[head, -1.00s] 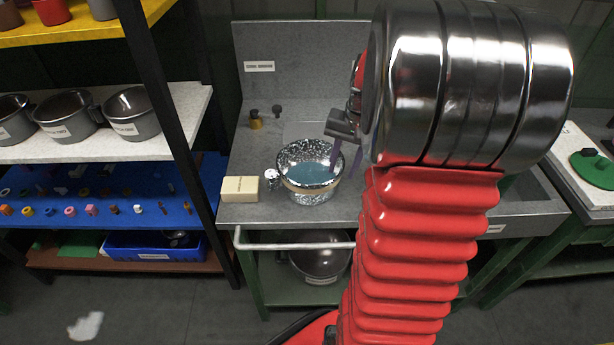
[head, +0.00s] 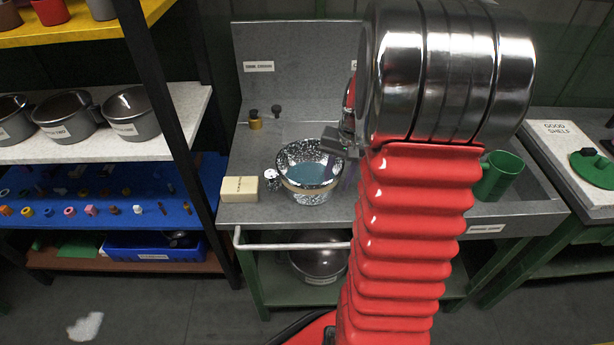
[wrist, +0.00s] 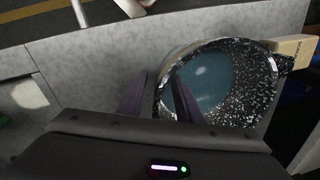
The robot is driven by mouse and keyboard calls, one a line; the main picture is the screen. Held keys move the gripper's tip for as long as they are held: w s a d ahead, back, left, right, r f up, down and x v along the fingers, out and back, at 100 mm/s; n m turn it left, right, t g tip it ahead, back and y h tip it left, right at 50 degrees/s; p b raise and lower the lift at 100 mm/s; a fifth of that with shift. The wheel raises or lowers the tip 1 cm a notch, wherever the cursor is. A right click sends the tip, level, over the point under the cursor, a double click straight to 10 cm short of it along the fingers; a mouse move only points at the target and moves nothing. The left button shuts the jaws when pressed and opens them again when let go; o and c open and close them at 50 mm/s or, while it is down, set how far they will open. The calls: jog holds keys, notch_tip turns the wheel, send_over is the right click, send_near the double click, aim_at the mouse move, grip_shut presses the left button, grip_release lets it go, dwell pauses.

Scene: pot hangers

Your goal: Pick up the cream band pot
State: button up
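The cream band pot (head: 312,197) is a round speckled black-and-white pot with a cream band, standing upright on the grey counter. It has a blue-grey inside and a knob-like handle at its left. In the wrist view the pot (wrist: 236,88) lies right of centre. My gripper (wrist: 158,92) is open, with one dark finger outside the pot's near wall and the other over or inside its opening. The rim lies between them; I cannot tell if either finger touches it.
A cream block (head: 239,189) sits close left of the pot. A brass-coloured knob (head: 255,122) stands behind. A green mug (head: 497,176) is right of my arm. A rail (head: 295,246) runs along the counter front. Shelves with several pots (head: 66,118) stand left.

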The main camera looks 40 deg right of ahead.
jog(key=shift+c, duration=0.4)
grip_shut()
dwell(1.2)
